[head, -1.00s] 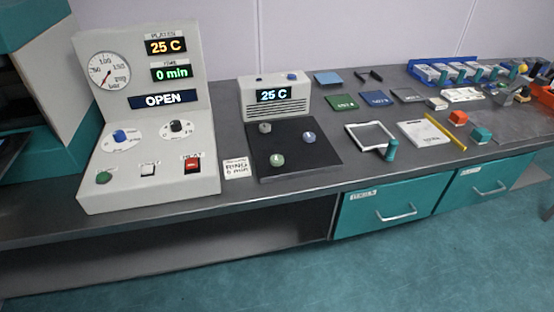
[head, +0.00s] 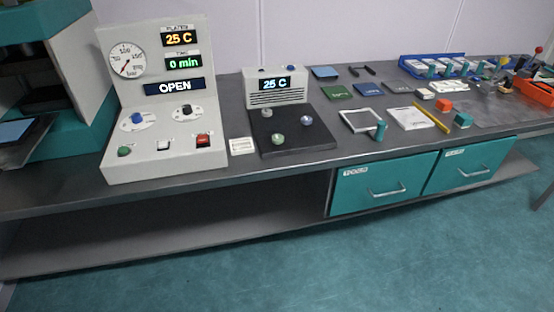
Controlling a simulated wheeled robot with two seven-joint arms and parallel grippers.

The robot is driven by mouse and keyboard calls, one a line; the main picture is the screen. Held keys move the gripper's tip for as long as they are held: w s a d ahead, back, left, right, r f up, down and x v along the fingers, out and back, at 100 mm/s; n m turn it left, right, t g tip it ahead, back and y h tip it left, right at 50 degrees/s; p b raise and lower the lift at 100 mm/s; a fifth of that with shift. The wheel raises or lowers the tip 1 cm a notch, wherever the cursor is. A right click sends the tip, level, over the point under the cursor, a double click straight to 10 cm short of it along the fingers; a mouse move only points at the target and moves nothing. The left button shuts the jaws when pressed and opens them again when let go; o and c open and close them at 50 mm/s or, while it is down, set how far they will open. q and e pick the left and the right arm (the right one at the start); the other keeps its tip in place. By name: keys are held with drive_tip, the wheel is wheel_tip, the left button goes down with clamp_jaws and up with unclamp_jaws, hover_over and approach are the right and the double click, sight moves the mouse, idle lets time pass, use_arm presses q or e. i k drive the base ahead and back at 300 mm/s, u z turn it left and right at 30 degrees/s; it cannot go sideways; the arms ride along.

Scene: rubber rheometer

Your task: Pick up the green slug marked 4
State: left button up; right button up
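A small pale green round piece (head: 278,138) sits on the black plate (head: 310,140) in front of the cooler-like unit with the 25 C display. A grey round piece (head: 267,112) and a pale violet one (head: 306,119) share the plate. More teal upright pieces show in the blue rack (head: 425,68) at the back right. No number 4 is legible on any of them, so I cannot tell which is the green slug marked 4. Neither of my grippers is in view.
A control panel (head: 165,150) reading OPEN stands at the left, beside a teal and grey machine (head: 60,110). Flat coloured sheets, a white frame (head: 362,121), a booklet (head: 412,117) and small blocks cover the right bench. An orange bin (head: 537,92) is at the far right. Teal drawers (head: 385,185) are below.

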sight(278, 138)
drive_tip(key=z, duration=0.05)
drive_tip(key=k, duration=0.75)
drive_tip(key=u, duration=0.9)
drive_tip(key=i, duration=1.35)
drive_tip(key=z, duration=0.95)
